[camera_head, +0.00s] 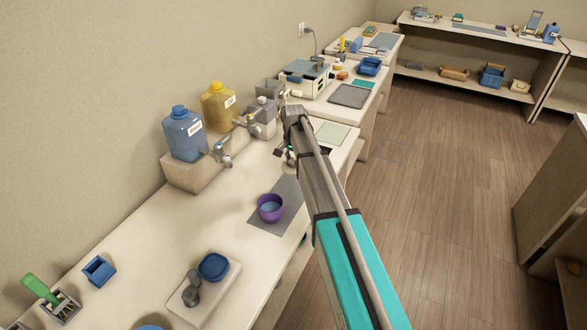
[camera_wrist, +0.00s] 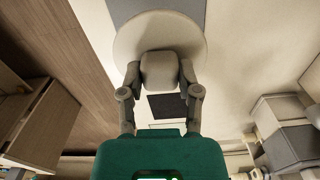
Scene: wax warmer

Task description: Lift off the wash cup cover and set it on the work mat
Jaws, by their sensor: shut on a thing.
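My gripper (camera_wrist: 160,75) is shut on the grey-beige knob (camera_wrist: 161,70) of a round, cream-coloured cover (camera_wrist: 193,35). The cover's disc fills the top middle of the wrist view. In the head view my gripper (camera_head: 283,152) is beyond a purple cup (camera_head: 270,208), and my arm hides most of the cover. The purple cup is open, with blue inside, and stands on the grey work mat (camera_head: 290,190). The mat also shows as a grey strip behind the cover in the wrist view (camera_wrist: 150,6). I cannot tell how high the cover is above the counter.
A blue jug (camera_head: 184,135) and a yellow jug (camera_head: 219,107) with taps stand on a raised block at the wall. A blue dish (camera_head: 213,267) sits on a small stand in front. Mat space beside the purple cup looks clear.

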